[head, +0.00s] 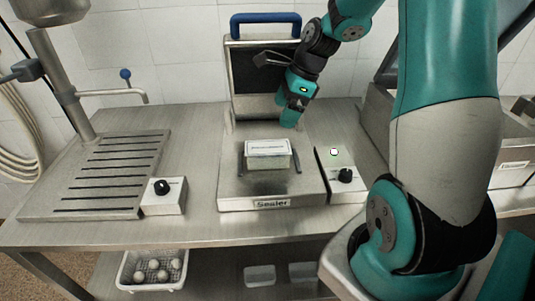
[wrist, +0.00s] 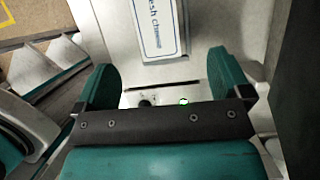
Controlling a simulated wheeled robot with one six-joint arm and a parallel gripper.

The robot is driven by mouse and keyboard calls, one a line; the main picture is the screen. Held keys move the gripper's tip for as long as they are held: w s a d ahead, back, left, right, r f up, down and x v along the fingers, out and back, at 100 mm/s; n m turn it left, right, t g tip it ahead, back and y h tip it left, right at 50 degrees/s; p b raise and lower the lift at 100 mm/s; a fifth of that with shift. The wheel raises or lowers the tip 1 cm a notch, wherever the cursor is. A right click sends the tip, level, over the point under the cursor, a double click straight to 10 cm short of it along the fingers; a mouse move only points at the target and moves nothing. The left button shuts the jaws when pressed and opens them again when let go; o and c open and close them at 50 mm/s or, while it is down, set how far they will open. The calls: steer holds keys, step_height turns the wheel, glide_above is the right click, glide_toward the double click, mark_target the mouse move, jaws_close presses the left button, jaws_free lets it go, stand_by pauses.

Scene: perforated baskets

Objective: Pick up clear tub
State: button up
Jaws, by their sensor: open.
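The clear tub (head: 268,162) with a white, blue-edged label on top sits upright on the sealer's steel bed, between two dark side rails. In the wrist view the tub's label (wrist: 158,28) shows at the top centre, partly cut off by the frame. My gripper (head: 288,111) is above and behind the tub, near the raised lid, apart from the tub. In the wrist view my gripper (wrist: 161,78) has its two teal fingers spread wide with nothing between them. The tub lies beyond the fingertips.
The sealer's lid (head: 262,80) with a blue handle (head: 265,19) stands open behind. Knob boxes (head: 164,195) (head: 342,177) flank the sealer. A slatted drainer (head: 105,172) with a tap is at left. A white perforated basket (head: 125,279) holding several round items is on the lower shelf.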

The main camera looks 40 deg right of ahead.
mark_target(269, 147)
steer(key=x, duration=0.7)
steer(key=shift+f+p, duration=0.25)
steer(key=shift+p, duration=0.1)
steer(key=x, duration=0.2)
steer(key=s+p+x, duration=0.1)
steer(key=x, duration=0.1)
steer(key=shift+w+a+f, duration=0.1)
steer(key=shift+a+f, duration=0.1)
steer(key=shift+f, duration=0.3)
steer(key=shift+w+f, duration=0.1)
steer(key=shift+f, duration=0.2)
steer(key=shift+f, duration=0.25)
steer(key=c, duration=1.2)
